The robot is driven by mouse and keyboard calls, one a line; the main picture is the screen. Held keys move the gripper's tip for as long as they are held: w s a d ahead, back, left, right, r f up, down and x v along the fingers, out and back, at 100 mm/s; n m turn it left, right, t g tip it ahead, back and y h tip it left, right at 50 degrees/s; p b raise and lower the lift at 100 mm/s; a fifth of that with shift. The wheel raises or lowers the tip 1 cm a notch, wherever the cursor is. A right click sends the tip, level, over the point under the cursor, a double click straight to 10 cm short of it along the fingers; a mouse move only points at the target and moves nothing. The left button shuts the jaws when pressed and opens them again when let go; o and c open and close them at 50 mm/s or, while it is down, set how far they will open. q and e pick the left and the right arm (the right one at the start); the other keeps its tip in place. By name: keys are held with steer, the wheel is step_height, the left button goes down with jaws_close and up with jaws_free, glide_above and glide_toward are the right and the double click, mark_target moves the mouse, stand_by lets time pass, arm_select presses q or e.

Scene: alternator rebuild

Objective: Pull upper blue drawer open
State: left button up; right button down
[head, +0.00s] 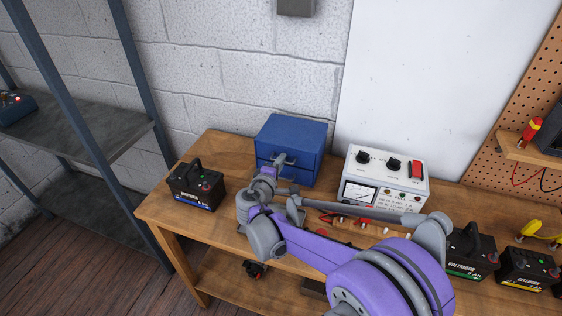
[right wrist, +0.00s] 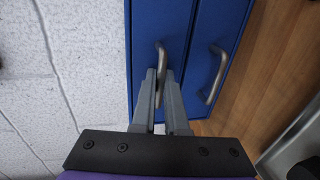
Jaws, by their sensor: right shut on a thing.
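The blue two-drawer cabinet (head: 297,138) stands at the back of the wooden bench, against the wall. In the right wrist view it appears turned sideways, with the upper blue drawer (right wrist: 147,25) on the left and the lower drawer (right wrist: 222,25) on the right. My right gripper (head: 279,163) is at the cabinet's front. Its fingers (right wrist: 163,78) are shut on the upper drawer's metal handle (right wrist: 161,58). The upper drawer looks closed, though my arm hides part of the front. The lower handle (right wrist: 215,77) is free. My left gripper is not in view.
A black battery (head: 196,187) stands left of the cabinet. A white meter box (head: 385,180) with knobs stands close on the right. More batteries (head: 472,250) are at the bench's right. My right arm crosses above the bench (head: 160,208), whose front left corner is clear.

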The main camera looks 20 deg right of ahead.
stand_by(0.9)
steer(key=f+v, duration=0.2)
steer(key=v, duration=0.9)
steer(key=shift+b, duration=0.35)
steer(key=shift+s+f, duration=0.1)
steer(key=c, duration=1)
jaws_free()
steer(key=shift+o, duration=0.2)
steer(key=v, duration=1.1)
